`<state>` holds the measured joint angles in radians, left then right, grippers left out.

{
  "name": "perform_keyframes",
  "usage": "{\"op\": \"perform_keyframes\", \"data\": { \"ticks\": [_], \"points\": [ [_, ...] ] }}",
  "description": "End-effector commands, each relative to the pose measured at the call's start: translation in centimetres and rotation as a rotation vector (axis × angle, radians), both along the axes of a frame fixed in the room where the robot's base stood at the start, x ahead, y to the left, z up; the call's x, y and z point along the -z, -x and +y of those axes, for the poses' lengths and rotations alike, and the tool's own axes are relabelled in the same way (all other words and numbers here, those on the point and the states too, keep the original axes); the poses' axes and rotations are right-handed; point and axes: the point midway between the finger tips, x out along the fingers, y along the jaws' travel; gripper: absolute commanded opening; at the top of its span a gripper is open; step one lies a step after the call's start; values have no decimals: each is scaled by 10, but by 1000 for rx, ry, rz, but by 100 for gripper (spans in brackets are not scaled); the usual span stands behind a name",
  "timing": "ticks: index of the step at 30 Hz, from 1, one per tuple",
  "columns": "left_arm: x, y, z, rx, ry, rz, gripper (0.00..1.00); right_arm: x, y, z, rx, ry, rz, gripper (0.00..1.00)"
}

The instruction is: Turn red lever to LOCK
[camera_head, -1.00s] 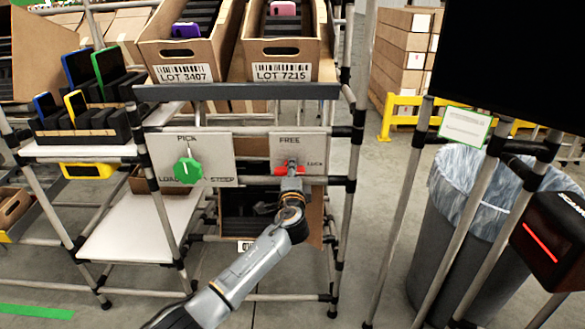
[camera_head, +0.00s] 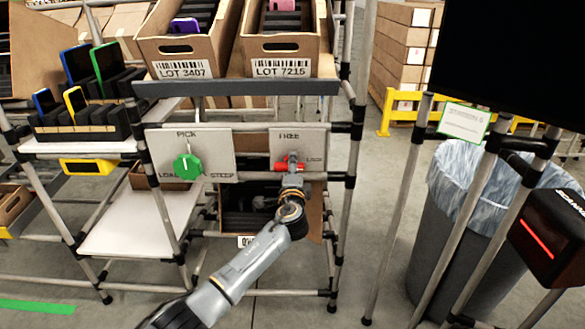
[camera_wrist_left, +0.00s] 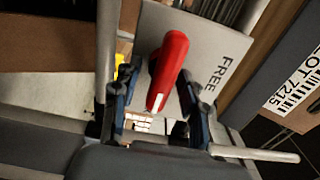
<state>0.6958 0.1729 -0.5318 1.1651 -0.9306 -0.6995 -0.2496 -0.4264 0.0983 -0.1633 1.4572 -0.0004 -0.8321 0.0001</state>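The red lever (camera_head: 283,167) sits on the light plate (camera_head: 313,142) marked FREE at the top and LOCK at the right. My left gripper (camera_head: 291,165) is in front of it and partly hides it, so its exact angle is hard to read in the head view. In the left wrist view the lever (camera_wrist_left: 167,70) stands between my two spread fingers (camera_wrist_left: 152,112), with a visible gap on each side. The fingers are open and not clamped on it. My right gripper is not in view.
A green knob (camera_head: 187,166) is on the neighbouring plate marked PICK. Tilted cartons labelled LOT 3407 (camera_head: 184,69) and LOT 7215 (camera_head: 282,68) stand above. Rack posts flank the plates. A grey bin (camera_head: 470,240) and a scanner (camera_head: 553,235) are at the right.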

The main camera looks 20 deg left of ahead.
Motion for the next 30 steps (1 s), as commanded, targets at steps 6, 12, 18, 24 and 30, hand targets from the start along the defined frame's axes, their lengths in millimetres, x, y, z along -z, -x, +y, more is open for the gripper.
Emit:
{"op": "perform_keyframes", "data": {
  "ticks": [6, 12, 18, 24, 30],
  "points": [
    [0, 4, -1, 1, 1, -1, 43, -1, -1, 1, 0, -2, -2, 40],
    [0, 26, -8, 2, 3, -2, 43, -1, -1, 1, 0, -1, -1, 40],
    [1, 64, -19, 2, 3, 0, 43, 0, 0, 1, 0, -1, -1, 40],
    [0, 96, -28, 1, 2, 0, 43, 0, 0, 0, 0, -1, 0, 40],
    [0, 113, -33, 1, 0, 0, 43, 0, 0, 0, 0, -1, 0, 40]
  ]
}}
